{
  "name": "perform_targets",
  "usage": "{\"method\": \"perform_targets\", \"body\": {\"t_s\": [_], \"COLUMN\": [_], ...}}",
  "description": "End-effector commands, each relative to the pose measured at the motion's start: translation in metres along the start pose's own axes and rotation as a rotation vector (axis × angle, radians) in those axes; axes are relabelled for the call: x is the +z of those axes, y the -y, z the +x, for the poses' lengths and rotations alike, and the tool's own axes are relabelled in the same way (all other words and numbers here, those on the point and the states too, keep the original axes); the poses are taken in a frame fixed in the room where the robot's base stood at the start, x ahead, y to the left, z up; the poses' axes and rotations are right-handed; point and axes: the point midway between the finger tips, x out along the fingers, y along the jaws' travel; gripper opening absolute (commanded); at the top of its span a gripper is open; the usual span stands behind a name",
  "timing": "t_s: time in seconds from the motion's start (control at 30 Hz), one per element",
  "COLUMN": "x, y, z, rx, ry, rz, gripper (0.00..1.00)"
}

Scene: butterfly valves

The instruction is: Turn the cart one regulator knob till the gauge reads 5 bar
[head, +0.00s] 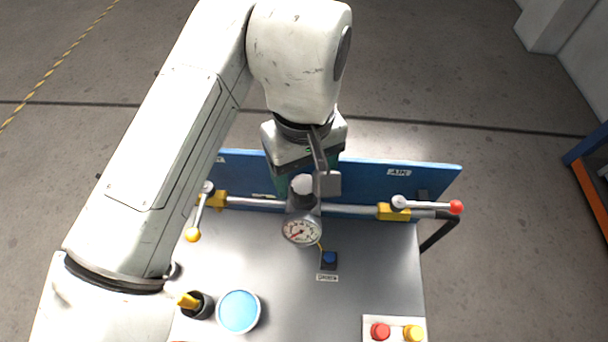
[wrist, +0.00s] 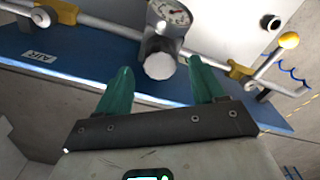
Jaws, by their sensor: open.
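The regulator's pale round knob (head: 302,184) faces up toward my gripper. Its round white gauge (head: 301,229) has a red needle pointing to the lower left; the figures are too small to read surely. In the wrist view the knob (wrist: 160,65) lies between the tips of the green fingers, with the gauge (wrist: 172,14) just beyond. My gripper (wrist: 160,72) is open, one finger on each side of the knob with visible gaps. In the head view my gripper (head: 304,174) is over the back of the cart, its fingers partly hidden.
A pipe along the blue back panel (head: 375,183) carries a yellow-tipped valve lever (head: 193,234) at left and a red-tipped lever (head: 455,207) at right.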

Motion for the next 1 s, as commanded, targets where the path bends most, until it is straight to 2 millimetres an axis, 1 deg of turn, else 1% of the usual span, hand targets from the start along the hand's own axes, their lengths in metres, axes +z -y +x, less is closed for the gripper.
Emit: {"method": "perform_targets", "body": {"t_s": [0.1, 0.23, 0.37, 0.6, 1.0], "x": [0.000, 0.000, 0.000, 0.000, 0.000], "y": [0.000, 0.000, 0.000, 0.000, 0.000], "z": [0.015, 0.026, 0.031, 0.031, 0.031], "rx": [0.000, 0.000, 0.000, 0.000, 0.000], "ry": [0.002, 0.001, 0.000, 0.000, 0.000], "rz": [-0.001, -0.001, -0.001, 0.000, 0.000], "gripper": [0.69, 0.69, 0.69, 0.68, 0.29]}}
